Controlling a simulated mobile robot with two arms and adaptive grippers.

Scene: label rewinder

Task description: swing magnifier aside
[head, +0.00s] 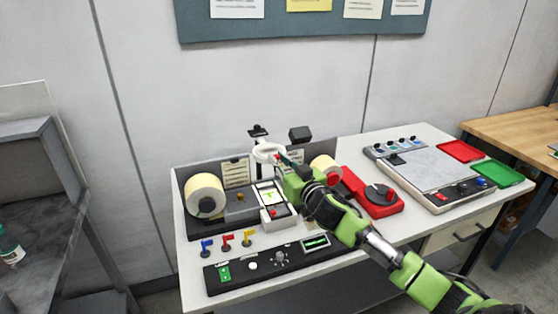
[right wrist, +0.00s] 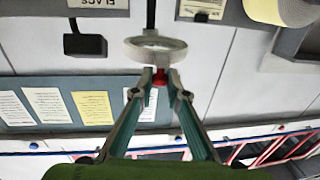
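The magnifier is a white ring (head: 268,152) on an upright stand above the middle of the label rewinder. In the right wrist view the ring (right wrist: 155,48) is seen close up, with a small red handle (right wrist: 160,78) on its near side. My right gripper (head: 279,157) reaches in from the right at ring height. In the right wrist view its two fingertips (right wrist: 160,76) close in on the red handle from both sides. The gripper hides part of the rewinder behind it. My left gripper is not in view.
A label roll (head: 206,195) stands left of the magnifier, another (head: 325,168) to its right. Coloured flags (head: 227,241) and a black control panel (head: 280,264) lie in front. A red unit with a black dial (head: 378,194) stands to the right.

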